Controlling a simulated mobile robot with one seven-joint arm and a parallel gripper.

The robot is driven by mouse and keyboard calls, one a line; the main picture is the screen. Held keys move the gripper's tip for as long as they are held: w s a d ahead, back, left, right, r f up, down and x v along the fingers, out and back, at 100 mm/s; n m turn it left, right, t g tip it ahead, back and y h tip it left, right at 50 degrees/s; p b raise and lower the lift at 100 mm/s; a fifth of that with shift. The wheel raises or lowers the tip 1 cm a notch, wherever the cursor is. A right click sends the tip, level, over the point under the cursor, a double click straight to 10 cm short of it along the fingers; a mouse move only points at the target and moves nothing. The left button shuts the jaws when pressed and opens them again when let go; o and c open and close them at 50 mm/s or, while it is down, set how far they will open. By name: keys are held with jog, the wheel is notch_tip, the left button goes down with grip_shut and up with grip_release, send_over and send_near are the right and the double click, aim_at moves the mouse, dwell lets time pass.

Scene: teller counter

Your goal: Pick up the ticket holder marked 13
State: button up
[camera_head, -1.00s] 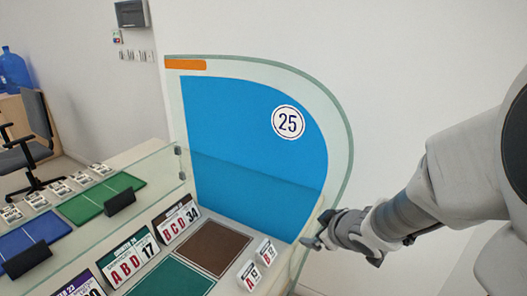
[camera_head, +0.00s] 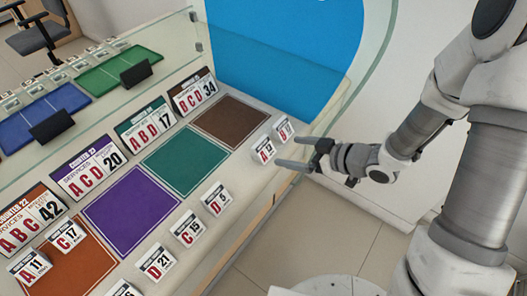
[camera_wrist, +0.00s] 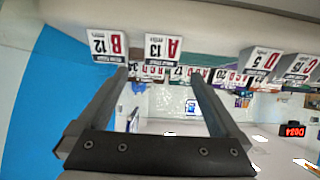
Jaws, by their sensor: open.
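The ticket holder marked A 13 (camera_head: 264,152) is a small white card stand on the counter's right edge. In the wrist view, which is upside down, this holder (camera_wrist: 161,47) appears just beyond and between my fingertips. My gripper (camera_head: 287,150) is open and empty, with its fingers pointing left toward the holder from outside the counter edge. The fingers also show in the wrist view (camera_wrist: 158,74). I see a gap between the fingers and the holder, but contact cannot be ruled out.
The B 12 holder (camera_head: 284,130) stands close beside A 13, near one finger. Holders D 5 (camera_head: 217,199), C 15 (camera_head: 188,229) and D 21 (camera_head: 157,261) line the same edge. A brown mat (camera_head: 231,122) and green mat (camera_head: 185,161) lie behind. A glass panel (camera_head: 372,62) rises at the end.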

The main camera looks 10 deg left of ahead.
aim_at(265, 149)
jog(key=b+x, duration=0.1)
jog(key=x, duration=0.4)
jog(key=shift+w+a+f, duration=0.1)
jog(key=shift+a+f, duration=0.05)
jog(key=shift+a, duration=0.05)
jog(key=b+x, duration=0.1)
jog(key=x, duration=0.4)
jog(key=shift+c, duration=0.2)
jog(key=c, duration=1.2)
